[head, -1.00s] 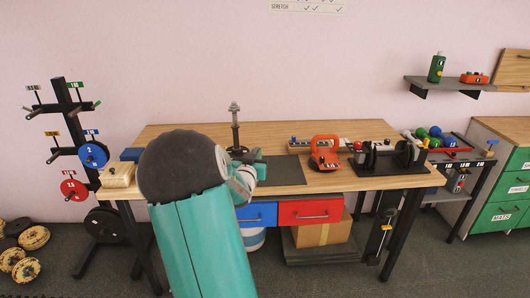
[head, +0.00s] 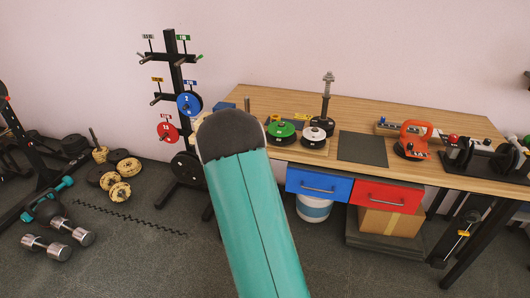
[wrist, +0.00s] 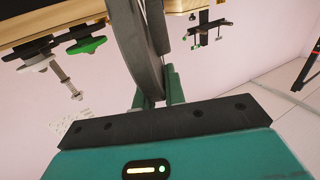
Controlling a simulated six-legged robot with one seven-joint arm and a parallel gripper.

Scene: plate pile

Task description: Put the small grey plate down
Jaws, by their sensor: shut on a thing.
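The small grey plate (wrist: 143,45) shows edge-on in the wrist view as a dark grey disc. It runs up from between the fingers of my gripper (wrist: 155,95) and is cut off by the top edge. My gripper is shut on its rim. The plate stands steeply on edge in that view, which is upside down. No contact with a surface can be made out. In the head view, my teal arm hides both gripper and plate.
A plate rack (head: 178,75) stands left. Dumbbells (head: 45,247) and stacked plates (head: 120,190) lie on the floor.

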